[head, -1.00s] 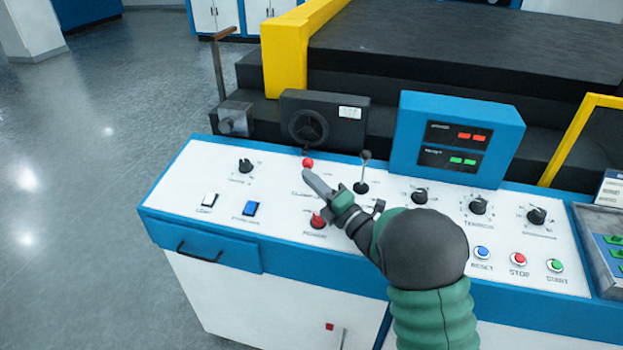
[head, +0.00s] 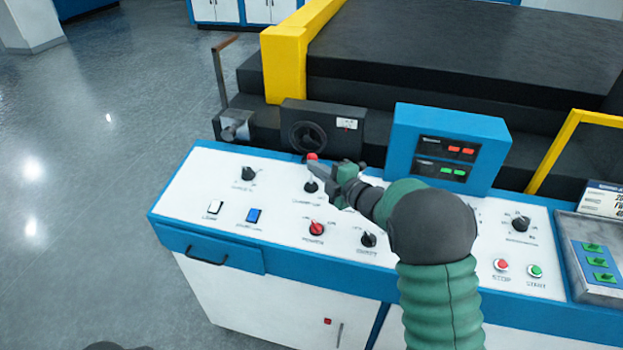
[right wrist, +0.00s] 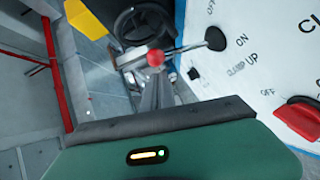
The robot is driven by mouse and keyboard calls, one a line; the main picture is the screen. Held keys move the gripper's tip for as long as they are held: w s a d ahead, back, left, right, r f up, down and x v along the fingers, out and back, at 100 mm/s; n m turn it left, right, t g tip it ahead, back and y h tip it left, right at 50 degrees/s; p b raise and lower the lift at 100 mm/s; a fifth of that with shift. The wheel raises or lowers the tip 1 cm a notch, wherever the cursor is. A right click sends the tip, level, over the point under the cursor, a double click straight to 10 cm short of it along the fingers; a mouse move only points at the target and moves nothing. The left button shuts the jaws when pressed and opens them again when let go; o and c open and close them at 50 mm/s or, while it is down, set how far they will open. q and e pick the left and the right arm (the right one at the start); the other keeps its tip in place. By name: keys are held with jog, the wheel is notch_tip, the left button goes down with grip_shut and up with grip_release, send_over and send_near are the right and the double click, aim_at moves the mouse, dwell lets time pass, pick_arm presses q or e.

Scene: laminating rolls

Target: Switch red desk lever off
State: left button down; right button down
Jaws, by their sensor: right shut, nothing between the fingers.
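The red desk lever has a red ball knob (head: 312,157) on a thin rod rising from a black base on the white panel. My right gripper (head: 317,169) is shut and empty, its tips close beside the rod just below the knob. In the right wrist view the red knob (right wrist: 155,58) is just beyond the gripper fingers (right wrist: 158,92); the rod runs right to its black base near ON and OFF labels. I cannot tell whether the fingers touch it. My left gripper is not in view.
A red-pointer knob (head: 316,228) and a black knob (head: 368,239) sit in front of the lever. A black handwheel box (head: 345,120) stands behind it, and a blue display box (head: 445,148) to the right. My right forearm covers part of the panel.

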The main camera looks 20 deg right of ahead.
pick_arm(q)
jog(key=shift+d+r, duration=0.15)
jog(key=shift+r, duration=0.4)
pick_arm(e)
jog(key=shift+w+d+r, duration=0.3)
jog(key=shift+w+d, duration=0.25)
jog(key=shift+w, duration=0.05)
jog(key=shift+r, duration=0.1)
